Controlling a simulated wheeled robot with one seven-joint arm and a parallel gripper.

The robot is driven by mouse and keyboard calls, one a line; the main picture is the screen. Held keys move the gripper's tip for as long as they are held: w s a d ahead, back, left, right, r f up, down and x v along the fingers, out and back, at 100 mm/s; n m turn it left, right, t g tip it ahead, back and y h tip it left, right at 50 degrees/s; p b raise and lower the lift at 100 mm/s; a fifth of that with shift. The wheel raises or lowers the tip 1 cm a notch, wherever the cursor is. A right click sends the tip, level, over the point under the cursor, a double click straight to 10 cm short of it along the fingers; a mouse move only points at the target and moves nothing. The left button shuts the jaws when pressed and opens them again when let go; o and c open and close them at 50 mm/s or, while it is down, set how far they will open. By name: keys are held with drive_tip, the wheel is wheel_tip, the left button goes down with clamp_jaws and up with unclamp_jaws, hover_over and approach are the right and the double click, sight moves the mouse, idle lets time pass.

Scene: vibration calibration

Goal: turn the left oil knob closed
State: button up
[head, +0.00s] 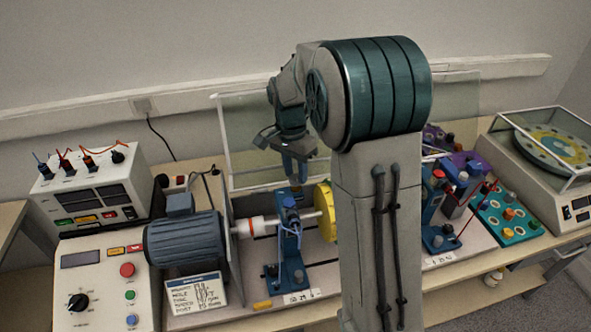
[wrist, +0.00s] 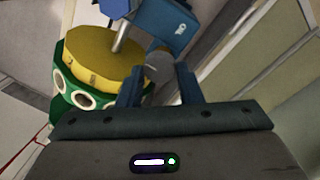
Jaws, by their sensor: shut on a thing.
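The left blue bearing stand (head: 289,245) stands on the rig between the motor and the yellow disc. My gripper (head: 295,181) points down over the top of this stand. In the wrist view a small grey rounded knob (wrist: 158,66) sits between my two fingers (wrist: 158,85), and I take it as the left oil knob. My gripper is shut on it. The blue stand body (wrist: 168,30) shows behind it. In the head view the fingers largely hide the knob, and its turn angle cannot be told.
The yellow disc (head: 324,212) on the shaft is close to the right of the stand; it also shows in the wrist view (wrist: 95,62). The grey motor (head: 184,240) stands to the left. A clear guard panel (head: 250,135) rises behind. My arm hides part of the rig.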

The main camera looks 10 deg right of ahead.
drive_tip(key=n+b, duration=0.1)
drive_tip(key=n, duration=0.3)
drive_tip(key=n+b, duration=0.1)
drive_tip(key=n, duration=0.3)
drive_tip(key=shift+a+n+t, duration=0.1)
drive_tip(key=shift+n+t, duration=0.3)
drive_tip(key=n, duration=0.4)
drive_tip(key=shift+s+n+t+b, duration=0.1)
drive_tip(key=shift+n+t+b, duration=0.2)
drive_tip(key=shift+b, duration=0.05)
drive_tip(key=shift+n, duration=2.2)
drive_tip(key=o, duration=1)
drive_tip(key=shift+s, duration=0.1)
drive_tip(key=shift+c, duration=0.2)
drive_tip(key=shift+a+r, duration=0.1)
wheel_tip(320, 180, up, 14)
drive_tip(key=a+b, duration=0.1)
drive_tip(key=shift+s+f, duration=0.2)
drive_tip(key=shift+s, duration=0.25)
drive_tip(key=shift+s+a, duration=0.1)
